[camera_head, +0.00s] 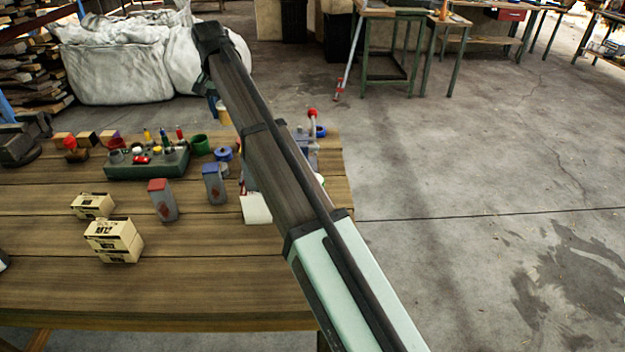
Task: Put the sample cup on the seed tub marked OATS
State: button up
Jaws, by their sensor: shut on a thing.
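My gripper (214,98) hangs at the end of my arm, over the table's back edge, and is mostly hidden behind my arm. A small tan cylinder (223,113), seemingly the sample cup, shows in part just below it, and the gripper appears shut on it. Two grey tubs stand on the table, one with a red lid (163,201) and one with a blue lid (214,184). Their labels are too small to read, so I cannot tell which, if either, is marked OATS. A white object (255,208) is partly covered by my arm.
The wooden table (200,275) holds two printed boxes, one nearer (114,240) and one behind (93,205). A dark green tray (148,168) carries small coloured pieces. A green cup (199,144), blue ring (223,153) and red-knobbed lever (312,113) stand nearby. The table's front is clear.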

jog(key=s+d+r+m, duration=0.15)
jog(key=s+d, duration=0.25)
jog(key=d, duration=0.7)
jog(key=s+d+r, duration=0.2)
jog(key=s+d, duration=0.3)
jog(key=d, duration=0.6)
jog(key=s+d+f+n, duration=0.1)
jog(key=s+f+n, duration=0.1)
jog(key=s+n, duration=0.4)
jog(key=shift+m, duration=0.75)
jog(key=shift+s+f, duration=0.15)
jog(key=shift+f, duration=2.3)
jog(key=shift+s+f, duration=0.1)
jog(key=shift+f, duration=2.3)
jog(key=shift+f, duration=0.1)
jog(key=o, duration=1.1)
jog(key=shift+c, duration=0.2)
notch_tip(320, 180, up, 8)
jog(key=shift+s+f, duration=0.15)
jog(key=shift+s, duration=0.3)
